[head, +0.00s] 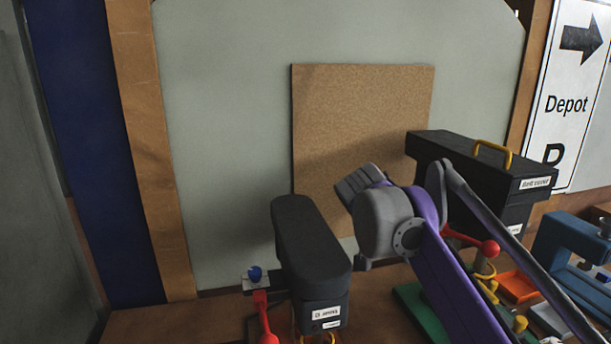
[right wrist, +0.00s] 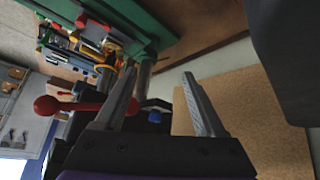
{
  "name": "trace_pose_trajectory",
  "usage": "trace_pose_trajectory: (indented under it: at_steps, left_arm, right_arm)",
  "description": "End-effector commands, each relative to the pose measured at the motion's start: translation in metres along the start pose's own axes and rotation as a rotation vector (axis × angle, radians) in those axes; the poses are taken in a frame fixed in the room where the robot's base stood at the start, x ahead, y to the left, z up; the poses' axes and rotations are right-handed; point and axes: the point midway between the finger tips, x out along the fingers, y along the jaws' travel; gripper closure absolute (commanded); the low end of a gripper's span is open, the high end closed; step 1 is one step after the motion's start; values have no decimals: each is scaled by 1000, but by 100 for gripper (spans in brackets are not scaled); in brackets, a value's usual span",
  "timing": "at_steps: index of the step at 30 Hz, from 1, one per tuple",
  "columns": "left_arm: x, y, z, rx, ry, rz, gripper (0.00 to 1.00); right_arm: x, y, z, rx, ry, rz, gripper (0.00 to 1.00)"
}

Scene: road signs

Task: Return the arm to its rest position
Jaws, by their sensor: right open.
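My right arm (head: 440,260) comes into the head view from the lower right, purple with grey joints. It is raised in front of the cork board (head: 320,130), above the bench. In the right wrist view my right gripper (right wrist: 160,75) is open, with its two grey fingers well apart. Nothing is clearly held between them. A red ball-ended lever (right wrist: 48,106) shows beside the left finger; I cannot tell whether they touch. My left gripper is not in view.
A black press-like machine (head: 310,250) stands left of my arm. A black box with a yellow handle (head: 480,160) stands behind it. A blue device (head: 575,250) and an orange tray (head: 518,287) are at the right. The Depot sign (head: 568,105) is at the back right.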

Motion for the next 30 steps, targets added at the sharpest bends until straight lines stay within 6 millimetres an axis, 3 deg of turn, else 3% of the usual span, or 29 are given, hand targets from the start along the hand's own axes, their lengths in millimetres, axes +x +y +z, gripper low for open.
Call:
trace_pose_trajectory:
  at_steps: [1, 8, 12, 15, 18, 22, 29, 30]
  left_arm:
    - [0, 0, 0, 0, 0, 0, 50]
    - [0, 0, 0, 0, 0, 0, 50]
    - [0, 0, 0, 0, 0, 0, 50]
    - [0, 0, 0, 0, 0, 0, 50]
    - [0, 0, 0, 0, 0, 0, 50]
    - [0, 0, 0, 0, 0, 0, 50]
    - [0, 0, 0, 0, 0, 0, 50]
    - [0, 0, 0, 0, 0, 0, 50]
  right_arm:
    - [6, 14, 22, -42, -22, -29, 28]
    - [40, 62, 138, -262, -84, -196, 28]
    - [66, 89, 216, -382, -84, -301, 28]
    - [82, 103, 266, -448, -72, -364, 28]
    - [95, 113, 302, -498, -56, -409, 28]
    - [104, 119, 326, -532, -43, -438, 28]
    - [106, 119, 330, -541, -39, -445, 28]
    - [105, 119, 330, -541, -39, -444, 34]
